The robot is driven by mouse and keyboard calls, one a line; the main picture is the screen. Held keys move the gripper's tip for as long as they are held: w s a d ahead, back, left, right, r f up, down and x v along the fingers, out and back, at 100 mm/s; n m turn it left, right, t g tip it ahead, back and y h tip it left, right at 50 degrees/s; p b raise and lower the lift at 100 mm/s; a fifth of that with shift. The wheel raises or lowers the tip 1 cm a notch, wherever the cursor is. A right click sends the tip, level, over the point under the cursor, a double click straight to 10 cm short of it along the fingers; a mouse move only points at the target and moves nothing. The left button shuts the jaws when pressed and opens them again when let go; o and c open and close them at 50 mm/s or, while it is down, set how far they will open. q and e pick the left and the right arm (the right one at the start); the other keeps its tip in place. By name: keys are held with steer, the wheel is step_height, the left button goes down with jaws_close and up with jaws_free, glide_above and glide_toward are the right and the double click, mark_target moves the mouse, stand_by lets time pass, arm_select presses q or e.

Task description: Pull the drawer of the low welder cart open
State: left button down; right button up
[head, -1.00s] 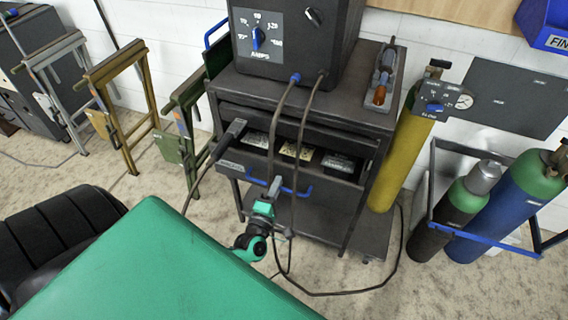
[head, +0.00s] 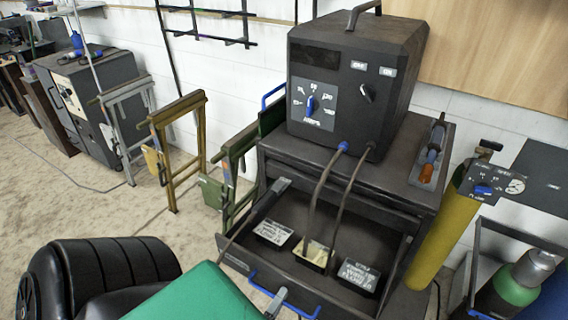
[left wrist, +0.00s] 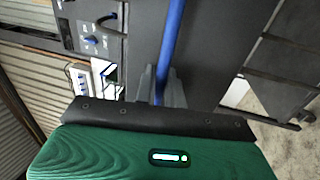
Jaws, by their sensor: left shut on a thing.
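The low dark welder cart (head: 398,150) stands in the middle of the head view. Its drawer (head: 338,238) is pulled out toward me, and small boxes show inside. A blue bar handle (head: 262,290) runs along the drawer front. My left gripper (head: 276,302) is at this handle, its body partly cut off by the lower picture edge. In the left wrist view the blue handle (left wrist: 173,38) passes between the grey fingertips of my left gripper (left wrist: 163,88), which is shut on it. My right gripper is not in view.
A welder box (head: 330,75) stands on the cart, and its cables (head: 318,200) hang down across the drawer. Gas cylinders (head: 440,230) stand to the right. Metal stands (head: 178,150) and a black seat (head: 100,270) are at the left, with open floor between them.

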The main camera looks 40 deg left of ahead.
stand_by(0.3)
arm_select(q)
steer(key=c, duration=1.6)
jaws_free()
